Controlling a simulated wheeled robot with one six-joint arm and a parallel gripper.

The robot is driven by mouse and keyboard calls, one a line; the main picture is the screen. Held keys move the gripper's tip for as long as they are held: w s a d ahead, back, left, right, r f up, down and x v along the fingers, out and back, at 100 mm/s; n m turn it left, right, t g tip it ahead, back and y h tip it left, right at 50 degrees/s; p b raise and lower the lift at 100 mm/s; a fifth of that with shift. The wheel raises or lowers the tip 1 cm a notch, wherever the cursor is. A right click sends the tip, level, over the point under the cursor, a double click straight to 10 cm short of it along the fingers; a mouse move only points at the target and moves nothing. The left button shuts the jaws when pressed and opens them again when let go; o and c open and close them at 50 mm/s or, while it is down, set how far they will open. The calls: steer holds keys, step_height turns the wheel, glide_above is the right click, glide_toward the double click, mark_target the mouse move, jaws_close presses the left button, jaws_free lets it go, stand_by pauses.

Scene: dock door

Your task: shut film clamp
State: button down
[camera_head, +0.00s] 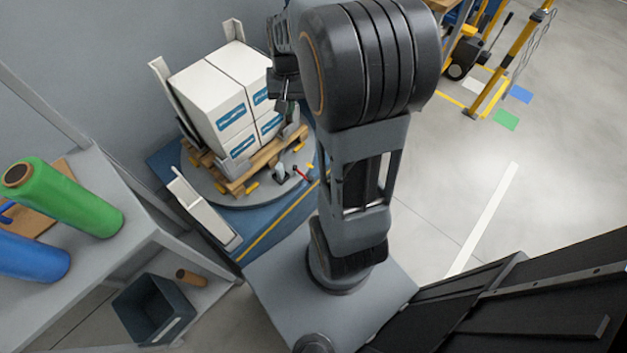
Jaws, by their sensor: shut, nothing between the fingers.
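What looks like the film clamp (281,173) is a small grey piece with a thin red-and-dark lever (301,174) beside it. It sits on the round turntable (222,192) at the front right of the pallet. It is too small to tell how far open the clamp is. My gripper (284,104) is shut and empty, beside the right side of the white cartons and apart from the clamp in the picture. My own arm hides part of the gripper and the area right of the turntable.
White cartons (212,92) stand on a wooden pallet (262,160) between upright boards. Green (70,200) and blue (30,258) film rolls lie on a grey bench (128,190) at left. A dark bin (152,308) is below. Open floor (430,200) lies at right.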

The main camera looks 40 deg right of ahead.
steer(key=w+d+f+m+g+y+b, duration=0.1)
steer(key=d+f+b, duration=0.3)
steer(key=f, duration=0.7)
steer(key=d+f+m+g+y+b, duration=0.1)
steer(key=d+f+m+b, duration=0.3)
steer(key=d+f, duration=0.4)
step_height(320, 180, down, 4)
steer(key=shift+w+d+f+y+b, duration=0.1)
steer(key=shift+w+d+y+b, duration=0.2)
steer(key=shift+w+d+b, duration=0.15)
steer(key=shift+s+a, duration=0.1)
steer(key=s+a+f+b, duration=0.4)
steer(key=a+f, duration=0.2)
steer(key=f, duration=0.3)
steer(key=shift+a+f+b, duration=0.2)
steer(key=shift+f+b, duration=0.05)
steer(key=shift+b, duration=0.15)
